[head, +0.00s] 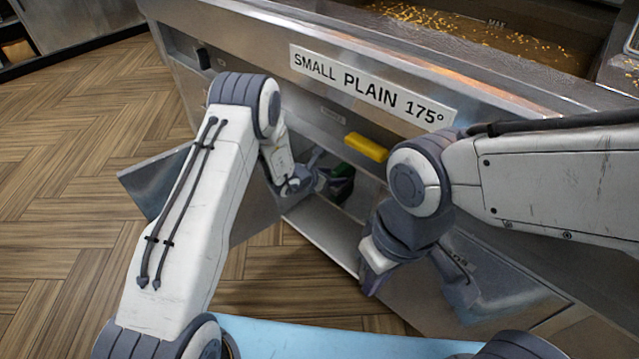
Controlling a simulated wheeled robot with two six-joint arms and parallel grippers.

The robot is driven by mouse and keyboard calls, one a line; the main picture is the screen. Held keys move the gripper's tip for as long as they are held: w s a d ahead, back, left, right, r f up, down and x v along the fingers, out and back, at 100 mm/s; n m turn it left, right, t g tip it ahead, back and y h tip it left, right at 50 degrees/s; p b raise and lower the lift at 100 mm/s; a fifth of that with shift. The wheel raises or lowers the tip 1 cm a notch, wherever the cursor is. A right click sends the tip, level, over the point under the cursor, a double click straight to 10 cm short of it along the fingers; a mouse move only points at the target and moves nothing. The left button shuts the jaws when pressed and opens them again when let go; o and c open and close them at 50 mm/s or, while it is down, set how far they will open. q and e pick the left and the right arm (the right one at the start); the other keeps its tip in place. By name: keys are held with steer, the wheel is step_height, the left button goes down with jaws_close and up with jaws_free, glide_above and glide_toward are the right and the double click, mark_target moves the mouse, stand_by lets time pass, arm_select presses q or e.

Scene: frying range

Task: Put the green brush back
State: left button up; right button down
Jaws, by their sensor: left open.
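A small green thing (342,169), which looks like part of the green brush, shows inside the open cabinet under the fryer. It is dark there and mostly hidden, so its full shape and what it rests on cannot be told. My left gripper (322,176) reaches into the cabinet opening with its fingers apart, right beside the green thing. I cannot tell whether they touch. My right gripper (416,280) is lower and nearer, pointing down with its fingers spread, in front of the cabinet, with nothing visible between them.
The cabinet floor (318,228) shows pale between open metal doors, one at left (150,183). The fryer front carries a "SMALL PLAIN 175°" label (370,85) and a yellow block (366,147). An oil vat (480,35) with floating bits is above. The wooden floor (75,200) at left is clear.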

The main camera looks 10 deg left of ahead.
arm_select(q)
steer(key=s+a, duration=0.3)
steer(key=s, duration=0.2)
steer(key=shift+a+p, duration=0.4)
steer(key=shift+s, duration=0.1)
steer(key=s+d+r+m+g+h, duration=0.1)
steer(key=s+d+r+m+g, duration=0.2)
steer(key=s+r+m+g, duration=0.65)
steer(key=s+a+r+m+t+y, duration=0.2)
steer(key=s+a+r+m+y, duration=0.25)
steer(key=s+a+m, duration=0.35)
steer(key=s+a+r+m+t+y, duration=0.1)
steer(key=s+a+r+m+y, duration=0.2)
steer(key=s+a+r+m, duration=0.55)
steer(key=s+d+r+m+g, duration=0.3)
steer(key=s+d+m, duration=0.8)
steer(key=d, duration=0.6)
step_height(320, 180, up, 31)
steer(key=n+p, duration=0.1)
steer(key=p, duration=3)
steer(key=shift+s+a+h+p, duration=0.15)
steer(key=shift+s+h+p, duration=0.2)
steer(key=shift+s+h, duration=0.1)
